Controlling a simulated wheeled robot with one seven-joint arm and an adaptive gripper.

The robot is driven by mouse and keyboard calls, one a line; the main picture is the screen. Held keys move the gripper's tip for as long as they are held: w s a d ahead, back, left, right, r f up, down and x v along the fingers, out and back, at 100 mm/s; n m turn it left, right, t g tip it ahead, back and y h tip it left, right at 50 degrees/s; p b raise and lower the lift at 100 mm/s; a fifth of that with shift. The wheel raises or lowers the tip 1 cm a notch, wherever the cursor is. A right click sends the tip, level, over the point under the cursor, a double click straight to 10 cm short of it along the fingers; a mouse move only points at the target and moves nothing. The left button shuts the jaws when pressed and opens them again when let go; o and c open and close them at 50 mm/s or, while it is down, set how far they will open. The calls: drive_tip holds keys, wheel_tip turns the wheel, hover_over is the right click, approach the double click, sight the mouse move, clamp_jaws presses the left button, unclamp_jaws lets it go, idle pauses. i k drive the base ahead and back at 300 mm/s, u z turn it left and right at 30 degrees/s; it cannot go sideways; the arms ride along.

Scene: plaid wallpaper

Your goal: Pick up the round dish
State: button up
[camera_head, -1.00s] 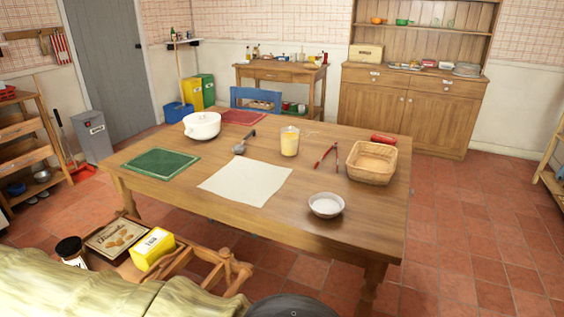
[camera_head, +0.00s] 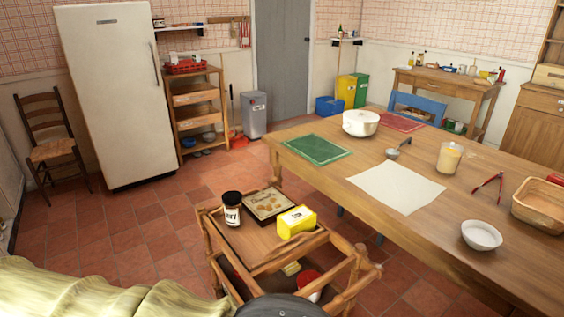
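A small round white dish (camera_head: 481,236) stands on the wooden table (camera_head: 440,240), close to its front edge at the right of the view. It is upright, and its inside looks pale and empty.
On the table are a cream cloth (camera_head: 397,192), green mat (camera_head: 319,149), ladle (camera_head: 399,148), glass jar (camera_head: 450,157), red-handled tool (camera_head: 488,187) and basket (camera_head: 540,204). A wooden trolley (camera_head: 268,262) stands before the table. Open tiled floor (camera_head: 130,235) lies left.

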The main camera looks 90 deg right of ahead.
sight(481, 235)
drive_tip(key=i, duration=0.5)
drive_tip(key=z, duration=4)
